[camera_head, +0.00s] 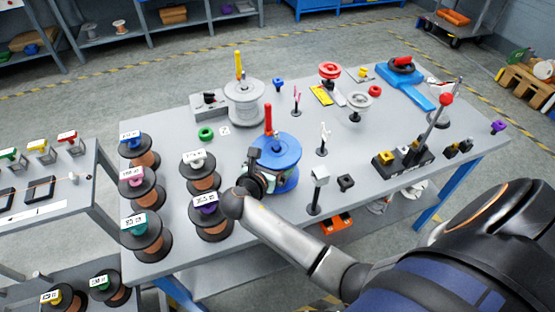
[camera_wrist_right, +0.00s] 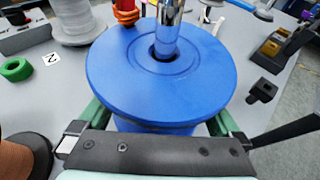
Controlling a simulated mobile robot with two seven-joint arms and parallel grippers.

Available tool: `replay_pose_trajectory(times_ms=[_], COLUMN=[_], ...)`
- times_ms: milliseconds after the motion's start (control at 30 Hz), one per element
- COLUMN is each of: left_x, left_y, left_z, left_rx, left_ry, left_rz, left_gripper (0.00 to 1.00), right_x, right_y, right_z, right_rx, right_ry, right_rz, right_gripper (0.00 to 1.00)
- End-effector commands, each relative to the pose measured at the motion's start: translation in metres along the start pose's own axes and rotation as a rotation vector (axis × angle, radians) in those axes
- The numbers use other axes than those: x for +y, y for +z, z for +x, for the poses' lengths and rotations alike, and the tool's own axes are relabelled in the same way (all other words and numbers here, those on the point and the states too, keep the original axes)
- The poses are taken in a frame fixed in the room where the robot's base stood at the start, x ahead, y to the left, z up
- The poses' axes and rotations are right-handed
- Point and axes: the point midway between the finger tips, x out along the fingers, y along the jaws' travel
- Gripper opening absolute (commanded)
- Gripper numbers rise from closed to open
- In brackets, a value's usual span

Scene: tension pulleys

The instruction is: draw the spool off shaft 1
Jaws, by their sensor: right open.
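A blue spool (camera_head: 287,148) sits on an upright metal shaft (camera_wrist_right: 168,32) near the middle front of the table. The shaft passes through the hole of the blue spool's wide top flange (camera_wrist_right: 110,70) in the right wrist view. A red upright piece (camera_head: 268,119) stands by the shaft top. My right gripper (camera_head: 262,182) is low at the near side of the spool. Its green fingers (camera_wrist_right: 222,124) are open, one on each side of the spool below the flange. The flange hides the fingertips, so contact cannot be told. No label for shaft 1 is readable. My left gripper is not in view.
A white spool (camera_head: 245,108) on another shaft stands behind. Several dark-flanged copper spools (camera_head: 147,193) are at the left. A green ring (camera_head: 206,133), a black clamp-like part (camera_head: 345,182) and a white-topped stand (camera_head: 318,188) are nearby. A black block rack (camera_head: 402,160) is further right.

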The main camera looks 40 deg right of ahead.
Motion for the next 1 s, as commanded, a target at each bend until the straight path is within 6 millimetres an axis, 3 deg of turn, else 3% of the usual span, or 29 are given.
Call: replay_pose_trajectory(times_ms=[500, 1000], left_x=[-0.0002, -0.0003], left_y=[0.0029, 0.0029], left_z=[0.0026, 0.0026], left_rx=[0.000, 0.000], left_ry=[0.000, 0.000], left_rz=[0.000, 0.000], left_gripper=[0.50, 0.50], right_x=[0.0006, 0.0006], right_y=[-0.0026, -0.0024], right_z=[-0.0016, -0.0014], right_rx=[0.000, 0.000], right_ry=[-0.001, -0.001], right_rz=[0.000, 0.000], right_gripper=[1.00, 0.45])
